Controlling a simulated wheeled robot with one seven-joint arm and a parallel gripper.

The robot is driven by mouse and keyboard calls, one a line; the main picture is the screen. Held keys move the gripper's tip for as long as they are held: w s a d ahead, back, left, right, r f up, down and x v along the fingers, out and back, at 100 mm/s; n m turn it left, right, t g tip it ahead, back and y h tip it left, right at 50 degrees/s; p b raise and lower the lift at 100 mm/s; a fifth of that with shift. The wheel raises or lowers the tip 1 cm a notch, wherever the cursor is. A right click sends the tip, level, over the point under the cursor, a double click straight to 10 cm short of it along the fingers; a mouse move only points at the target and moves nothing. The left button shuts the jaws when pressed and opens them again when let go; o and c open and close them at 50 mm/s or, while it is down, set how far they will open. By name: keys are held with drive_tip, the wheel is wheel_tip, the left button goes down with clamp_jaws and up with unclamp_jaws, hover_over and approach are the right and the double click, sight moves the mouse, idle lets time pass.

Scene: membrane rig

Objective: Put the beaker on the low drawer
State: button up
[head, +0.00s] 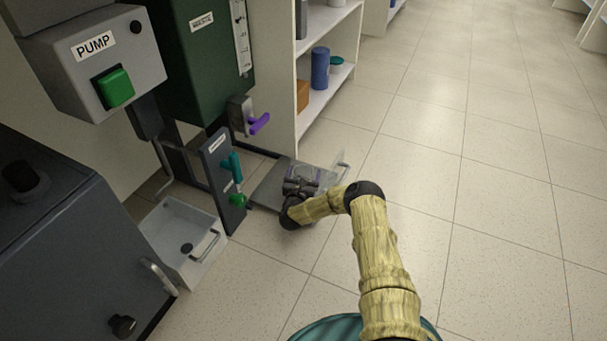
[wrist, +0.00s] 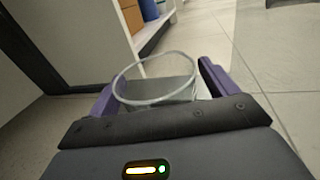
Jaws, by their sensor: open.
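A clear glass beaker (wrist: 152,98) shows in the wrist view, its round rim facing the camera. It lies between the two purple fingers of my gripper (wrist: 158,86), which are apart, one on each side. In the head view, my gripper (head: 318,175) is low near the shelf foot. The faint clear beaker (head: 341,166) shows just past it, partly hidden. I cannot tell exactly what the beaker rests on. A low, open white drawer (head: 160,222) with a metal handle stands at the left, with a small dark round spot inside.
A grey slab (head: 268,186) lies low beside my gripper. A dark upright panel (head: 215,170) with teal and green valve handles stands between it and the drawer. A white shelf (head: 316,108) holds a blue cylinder (head: 320,68). Tiled floor (head: 450,200) is clear at right.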

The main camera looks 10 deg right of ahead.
drive_tip(key=shift+r, duration=0.15)
drive_tip(key=shift+s+a+r+p, duration=0.1)
drive_tip(key=shift+s+a+p, duration=0.15)
drive_tip(key=shift+s+p, duration=0.4)
drive_tip(key=p+v, duration=0.4)
drive_tip(key=v, duration=0.1)
drive_tip(key=shift+s+a, duration=0.1)
drive_tip(key=shift+s, duration=0.1)
drive_tip(key=shift+s+a, duration=0.15)
drive_tip(key=shift+s, duration=0.2)
idle(0.5)
